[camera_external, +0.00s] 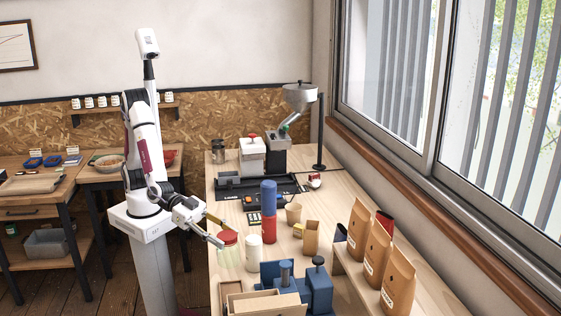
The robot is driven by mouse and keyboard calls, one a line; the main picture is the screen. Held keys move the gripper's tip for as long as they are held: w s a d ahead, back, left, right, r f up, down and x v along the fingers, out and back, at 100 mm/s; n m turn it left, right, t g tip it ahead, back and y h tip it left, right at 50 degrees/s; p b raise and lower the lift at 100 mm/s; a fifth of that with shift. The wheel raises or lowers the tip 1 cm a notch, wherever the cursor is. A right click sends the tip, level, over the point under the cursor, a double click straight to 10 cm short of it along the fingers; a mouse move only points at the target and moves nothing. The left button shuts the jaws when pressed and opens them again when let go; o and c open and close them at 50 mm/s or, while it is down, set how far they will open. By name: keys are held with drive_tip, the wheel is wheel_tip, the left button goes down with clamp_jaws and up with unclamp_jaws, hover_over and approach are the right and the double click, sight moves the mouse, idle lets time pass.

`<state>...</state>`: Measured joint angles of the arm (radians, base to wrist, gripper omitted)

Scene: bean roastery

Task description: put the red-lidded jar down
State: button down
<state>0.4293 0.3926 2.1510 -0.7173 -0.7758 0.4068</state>
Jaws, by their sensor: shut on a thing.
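The red-lidded jar has a red lid (228,237) and a pale, see-through body (230,256). It is at the left edge of the long wooden table (345,205), near the middle of its length. My gripper (220,240) reaches in from the left and is shut on the red-lidded jar at about lid height. The jar looks upright. I cannot tell whether its base touches the table. The fingers are small in this view, and their far side is hidden.
A white canister (254,253) stands just right of the jar. A red and blue cylinder (269,212) is behind it. A blue device (308,288) and a wooden box (266,303) are in front. Paper bags (377,252) line the right side. Little free table surrounds the jar.

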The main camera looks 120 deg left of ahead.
sight(225, 262)
drive_tip(key=shift+f, duration=3.1)
drive_tip(key=shift+f, duration=1.9)
drive_tip(key=shift+f, duration=0.25)
drive_tip(key=c, duration=1.2)
unclamp_jaws()
drive_tip(key=shift+c, duration=0.2)
drive_tip(key=shift+r, duration=0.15)
